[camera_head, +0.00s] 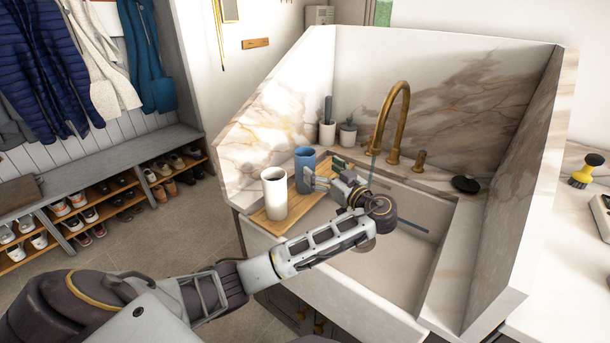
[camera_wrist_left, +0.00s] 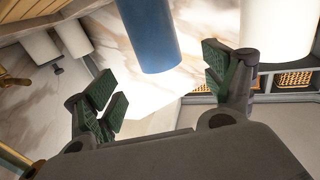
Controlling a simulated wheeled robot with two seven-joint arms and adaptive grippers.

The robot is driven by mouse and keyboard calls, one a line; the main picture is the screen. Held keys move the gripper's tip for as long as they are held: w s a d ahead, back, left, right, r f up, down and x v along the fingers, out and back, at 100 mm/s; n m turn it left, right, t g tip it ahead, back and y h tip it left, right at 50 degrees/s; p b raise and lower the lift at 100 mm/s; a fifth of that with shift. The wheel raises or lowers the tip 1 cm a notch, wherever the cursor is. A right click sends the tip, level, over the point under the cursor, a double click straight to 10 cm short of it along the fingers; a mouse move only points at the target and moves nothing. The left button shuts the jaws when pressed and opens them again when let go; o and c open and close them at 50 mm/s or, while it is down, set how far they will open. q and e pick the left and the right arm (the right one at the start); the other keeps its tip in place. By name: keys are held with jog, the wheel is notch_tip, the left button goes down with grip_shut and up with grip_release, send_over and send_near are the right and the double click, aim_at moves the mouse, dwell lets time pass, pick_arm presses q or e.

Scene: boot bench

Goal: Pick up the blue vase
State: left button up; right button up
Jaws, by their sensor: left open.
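The blue vase (camera_head: 305,168) stands upright on a wooden board (camera_head: 266,219) at the left end of the sink. A white vase (camera_head: 274,194) stands on the same board, nearer and to the left. My left gripper (camera_head: 322,174) is open and empty, just right of the blue vase, pointing toward it. In the left wrist view the blue vase (camera_wrist_left: 150,36) comes down from the top edge, ahead of the gap between the open fingers (camera_wrist_left: 165,84). I cannot tell whether a finger touches it. The white vase (camera_wrist_left: 268,30) is beyond the right finger there. My right gripper is not in view.
The sink basin (camera_head: 400,277) lies under my left forearm. A brass faucet (camera_head: 390,122) rises behind the gripper. Small pots (camera_head: 327,133) stand at the back ledge, and a black round item (camera_head: 465,184) lies at the right. Marble splash walls enclose the back and sides.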

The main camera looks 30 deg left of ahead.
aim_at(310, 161)
pick_arm(q)
jog(key=x, duration=0.4)
jog(key=shift+w+a, duration=0.1)
jog(key=shift+a, duration=0.15)
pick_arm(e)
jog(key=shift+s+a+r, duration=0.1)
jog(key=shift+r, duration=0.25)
pick_arm(q)
jog(key=shift+w+a, duration=0.2)
jog(key=shift+a, duration=0.25)
jog(key=shift+x, duration=2.1)
jog(key=shift+w+f, duration=0.1)
jog(key=shift+f, duration=0.05)
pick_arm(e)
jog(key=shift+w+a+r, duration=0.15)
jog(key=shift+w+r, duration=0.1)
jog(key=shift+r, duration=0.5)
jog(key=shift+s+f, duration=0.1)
pick_arm(q)
grip_shut()
